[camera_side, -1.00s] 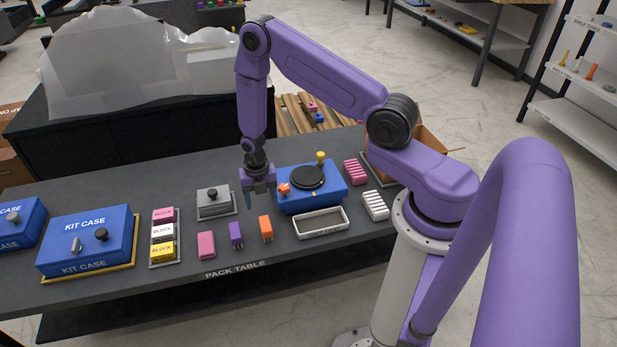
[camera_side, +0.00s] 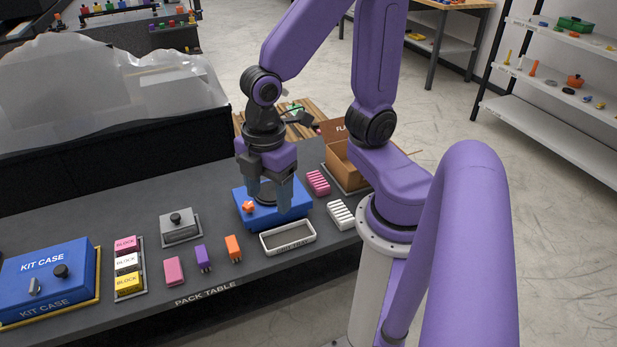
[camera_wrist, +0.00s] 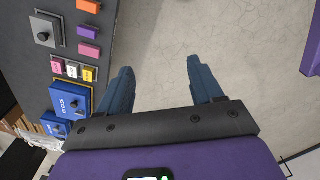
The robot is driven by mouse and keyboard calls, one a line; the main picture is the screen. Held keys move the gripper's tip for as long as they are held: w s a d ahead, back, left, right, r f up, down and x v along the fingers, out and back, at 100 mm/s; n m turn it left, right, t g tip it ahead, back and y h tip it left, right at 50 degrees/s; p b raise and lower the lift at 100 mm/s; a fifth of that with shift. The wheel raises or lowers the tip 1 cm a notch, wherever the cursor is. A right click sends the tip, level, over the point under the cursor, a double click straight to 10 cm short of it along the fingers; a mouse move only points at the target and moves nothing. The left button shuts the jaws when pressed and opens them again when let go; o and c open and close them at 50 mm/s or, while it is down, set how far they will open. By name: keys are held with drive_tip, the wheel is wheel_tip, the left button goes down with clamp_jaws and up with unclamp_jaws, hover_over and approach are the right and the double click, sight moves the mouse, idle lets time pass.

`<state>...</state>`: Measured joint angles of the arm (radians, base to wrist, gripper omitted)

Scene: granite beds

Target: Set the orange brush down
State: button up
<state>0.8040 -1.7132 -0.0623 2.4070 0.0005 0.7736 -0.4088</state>
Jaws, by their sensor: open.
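The orange brush (camera_side: 233,248) stands on the dark pack table (camera_side: 110,215), between the purple brush (camera_side: 203,257) and the white-rimmed tray (camera_side: 265,243). The tray looks empty. In the wrist view the orange brush (camera_wrist: 88,6) shows at the top edge, above the purple brush (camera_wrist: 88,31). My gripper (camera_side: 269,196) is open in the side view, raised in front of the blue box and partly hiding it. In the wrist view my gripper (camera_wrist: 160,66) has bare floor between its fingers and holds nothing. It is apart from the orange brush.
The blue box (camera_side: 298,213) carries a small orange part. Right of it lie a pink ribbed block (camera_side: 318,182) and a white one (camera_side: 341,214). A pink block (camera_side: 174,271), block rack (camera_side: 129,283), grey lidded box (camera_side: 180,227) and kit case (camera_side: 45,285) stand left.

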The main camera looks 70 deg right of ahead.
drive_tip(key=s+d+r+m, duration=0.2)
drive_tip(key=s, duration=0.4)
drive_tip(key=shift+s+d+r+m, duration=0.3)
drive_tip(key=shift+s+d+r, duration=0.05)
